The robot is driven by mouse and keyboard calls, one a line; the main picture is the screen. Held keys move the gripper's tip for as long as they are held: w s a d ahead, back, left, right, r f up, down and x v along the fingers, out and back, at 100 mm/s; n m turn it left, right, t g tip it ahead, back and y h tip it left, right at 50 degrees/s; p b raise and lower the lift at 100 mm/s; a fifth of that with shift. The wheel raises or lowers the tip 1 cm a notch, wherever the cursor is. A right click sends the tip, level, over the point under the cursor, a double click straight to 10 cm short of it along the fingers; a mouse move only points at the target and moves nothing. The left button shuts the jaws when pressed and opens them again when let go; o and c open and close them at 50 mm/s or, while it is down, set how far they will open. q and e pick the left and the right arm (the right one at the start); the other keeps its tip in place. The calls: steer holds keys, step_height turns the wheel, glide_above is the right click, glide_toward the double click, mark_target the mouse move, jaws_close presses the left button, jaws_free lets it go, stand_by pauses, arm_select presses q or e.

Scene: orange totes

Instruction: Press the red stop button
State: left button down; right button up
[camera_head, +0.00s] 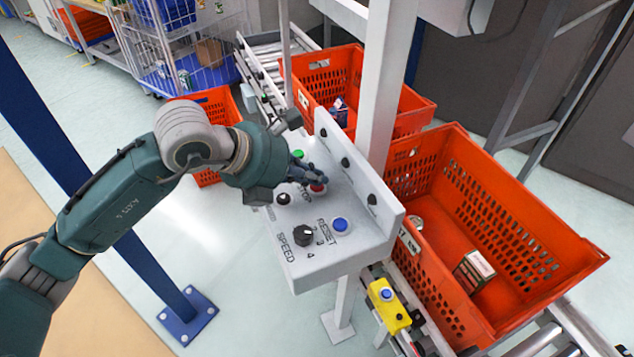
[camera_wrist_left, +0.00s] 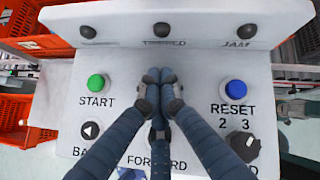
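The red stop button (camera_head: 318,187) sits on the sloped top of a grey control panel (camera_head: 345,262). In the head view only part of it shows, at the tips of my left gripper (camera_head: 311,178). In the left wrist view the fingertips of my left gripper (camera_wrist_left: 160,82) are together over the middle of the panel, between the green START button (camera_wrist_left: 97,83) and the blue RESET button (camera_wrist_left: 236,93). They hide the red button there. I cannot tell whether they touch it or whether it is pressed in. My left gripper is shut and looks empty. My right gripper is not in view.
A black SPEED knob (camera_head: 303,236) is at the panel's near end. A grey post (camera_head: 383,90) rises behind the panel. Orange totes (camera_head: 545,250) stand on the conveyor behind it. A yellow box with a blue button (camera_head: 390,306) is below.

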mark_target(314, 188)
arm_select(q)
steer(key=shift+r+p, duration=0.35)
steer(key=shift+r, duration=0.45)
steer(key=shift+r+p, duration=1.35)
steer(key=shift+r, duration=1.25)
steer(key=shift+f, duration=0.1)
